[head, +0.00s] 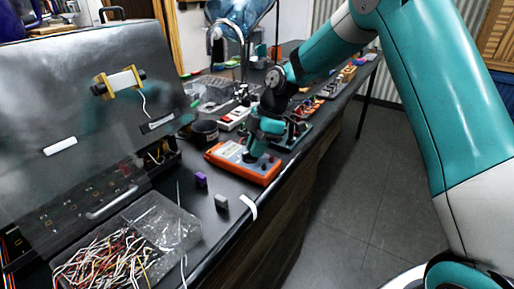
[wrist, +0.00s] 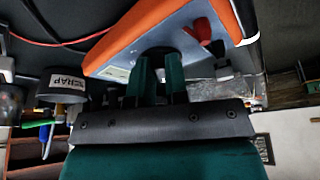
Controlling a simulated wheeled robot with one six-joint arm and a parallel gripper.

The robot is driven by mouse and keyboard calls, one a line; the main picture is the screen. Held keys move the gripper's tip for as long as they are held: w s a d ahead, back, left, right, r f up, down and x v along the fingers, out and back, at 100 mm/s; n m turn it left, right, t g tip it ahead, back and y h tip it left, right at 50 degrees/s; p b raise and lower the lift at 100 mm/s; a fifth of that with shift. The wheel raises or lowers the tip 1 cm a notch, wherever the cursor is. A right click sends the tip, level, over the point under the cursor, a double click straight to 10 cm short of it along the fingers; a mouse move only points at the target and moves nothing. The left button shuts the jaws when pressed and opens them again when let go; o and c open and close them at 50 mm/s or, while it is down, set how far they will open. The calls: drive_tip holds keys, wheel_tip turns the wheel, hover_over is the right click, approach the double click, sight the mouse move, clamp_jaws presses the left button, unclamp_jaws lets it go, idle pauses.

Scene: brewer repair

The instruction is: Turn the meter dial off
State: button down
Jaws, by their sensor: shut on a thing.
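The meter (head: 243,162) is an orange-rimmed box with a grey face, lying on the dark bench near its front edge. It also fills the top of the wrist view (wrist: 130,38). My gripper (head: 253,155) is over the meter's face from above. In the wrist view, its two green fingers (wrist: 160,72) are shut on the round dark dial (wrist: 160,52), one on each side. The fingers hide much of the dial, so I cannot tell its setting. A red plug (wrist: 201,29) and a black plug (wrist: 216,48) are in the face beside the dial.
A dark cup labelled SCRAP (wrist: 62,88) stands close to the meter. A purple block (head: 201,179) and a grey block (head: 221,202) lie in front of it. A clear bin of wires (head: 178,232) and a large dark panel (head: 60,70) are at left. The floor right is clear.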

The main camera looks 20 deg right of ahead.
idle(0.3)
drive_tip(key=c, duration=1.1)
unclamp_jaws()
drive_tip(key=p+v, duration=0.2)
drive_tip(key=v, duration=1.5)
drive_tip(key=shift+w+r, duration=0.15)
drive_tip(key=shift+r, duration=0.1)
